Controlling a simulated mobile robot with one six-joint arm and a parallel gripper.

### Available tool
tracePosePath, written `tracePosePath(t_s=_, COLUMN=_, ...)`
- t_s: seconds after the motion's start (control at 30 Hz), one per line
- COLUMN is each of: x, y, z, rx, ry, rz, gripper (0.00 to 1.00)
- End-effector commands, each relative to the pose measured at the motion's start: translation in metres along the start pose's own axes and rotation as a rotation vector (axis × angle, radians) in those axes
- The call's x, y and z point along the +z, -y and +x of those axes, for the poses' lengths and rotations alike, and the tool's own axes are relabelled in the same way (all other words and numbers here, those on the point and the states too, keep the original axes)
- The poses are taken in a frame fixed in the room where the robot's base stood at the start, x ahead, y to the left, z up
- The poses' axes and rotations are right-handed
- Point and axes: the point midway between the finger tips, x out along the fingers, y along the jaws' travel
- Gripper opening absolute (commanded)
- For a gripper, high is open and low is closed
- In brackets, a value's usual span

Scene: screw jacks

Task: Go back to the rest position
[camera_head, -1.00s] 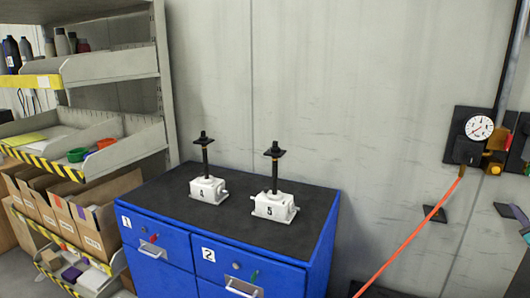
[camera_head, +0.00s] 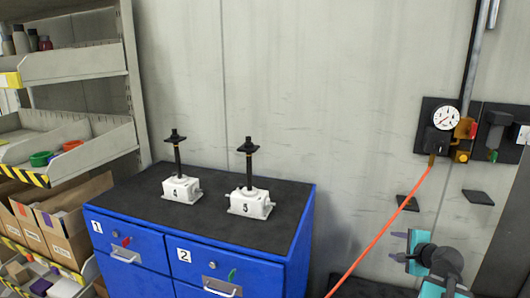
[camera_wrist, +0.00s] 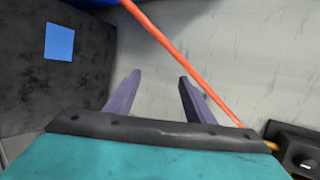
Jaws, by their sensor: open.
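My gripper (camera_head: 398,246) is at the lower right in the head view, with its purple fingers pointing left. In the wrist view my gripper (camera_wrist: 159,77) has its two fingers apart with nothing between them. The white screw jack 4 (camera_head: 181,189) and the white screw jack 5 (camera_head: 250,202) stand upright on the black top of the blue cabinet (camera_head: 140,239). My gripper is to the right of the cabinet, well apart from both jacks.
An orange hose (camera_head: 385,222) runs diagonally from the pressure gauge (camera_head: 445,118) on the wall past my gripper; it also crosses the wrist view (camera_wrist: 185,62). Shelves (camera_head: 85,65) with bins and cardboard boxes stand on the left. A blue square (camera_wrist: 60,41) shows in the wrist view.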

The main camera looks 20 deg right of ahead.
Motion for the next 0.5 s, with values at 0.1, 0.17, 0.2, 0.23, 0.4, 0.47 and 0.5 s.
tracePosePath(t_s=0.1, x=0.036, y=-0.043, z=0.032, rx=0.099, ry=0.057, rz=-0.106, gripper=0.49)
tracePosePath(t_s=0.17, x=0.053, y=-0.064, z=0.045, rx=0.145, ry=0.085, rz=-0.158, gripper=0.49)
tracePosePath(t_s=0.2, x=0.064, y=-0.078, z=0.052, rx=0.175, ry=0.103, rz=-0.192, gripper=0.49)
tracePosePath(t_s=0.23, x=0.073, y=-0.088, z=0.058, rx=0.197, ry=0.118, rz=-0.217, gripper=0.49)
tracePosePath(t_s=0.4, x=0.118, y=-0.149, z=0.081, rx=0.319, ry=0.204, rz=-0.35, gripper=0.49)
tracePosePath(t_s=0.47, x=0.134, y=-0.171, z=0.087, rx=0.36, ry=0.236, rz=-0.395, gripper=0.49)
tracePosePath(t_s=0.5, x=0.144, y=-0.185, z=0.09, rx=0.387, ry=0.257, rz=-0.426, gripper=0.49)
